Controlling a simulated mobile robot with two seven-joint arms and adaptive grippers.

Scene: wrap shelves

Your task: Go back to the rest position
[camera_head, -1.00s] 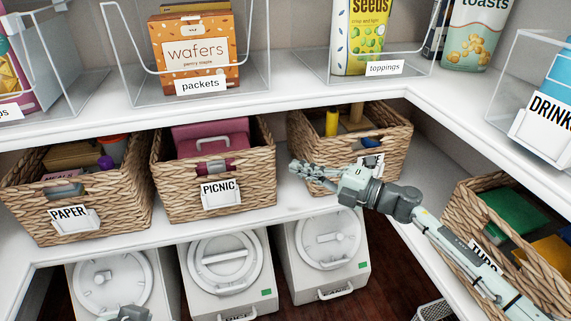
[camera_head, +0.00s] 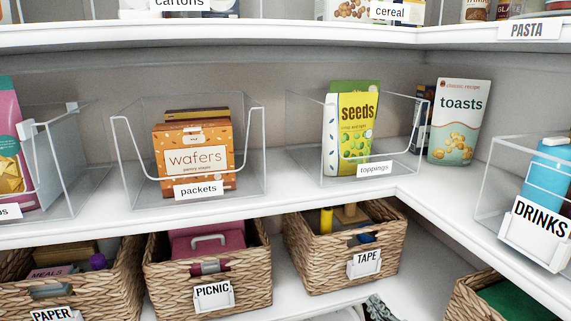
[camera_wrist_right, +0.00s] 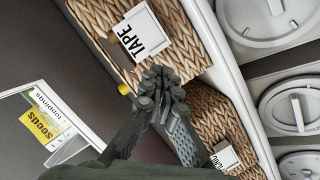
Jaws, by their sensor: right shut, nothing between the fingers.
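My right gripper (camera_head: 378,308) shows only in part at the bottom edge of the head view, below the TAPE basket. In the right wrist view its dark fingers (camera_wrist_right: 160,88) are together, with nothing between them. The wicker TAPE basket (camera_head: 310,262) stands on the lower shelf; its label and weave also show in the right wrist view (camera_wrist_right: 190,58), beyond the fingers. Most of my right arm is out of the head view. My left gripper is in neither current view.
The wicker PICNIC basket (camera_head: 165,290) and PAPER basket (camera_head: 110,300) stand left of the TAPE basket. Clear bins with wafers (camera_head: 215,155) and seeds (camera_head: 358,125) stand on the shelf above. A DRINKS bin (camera_head: 500,215) is at the right, above another wicker basket (camera_head: 468,300).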

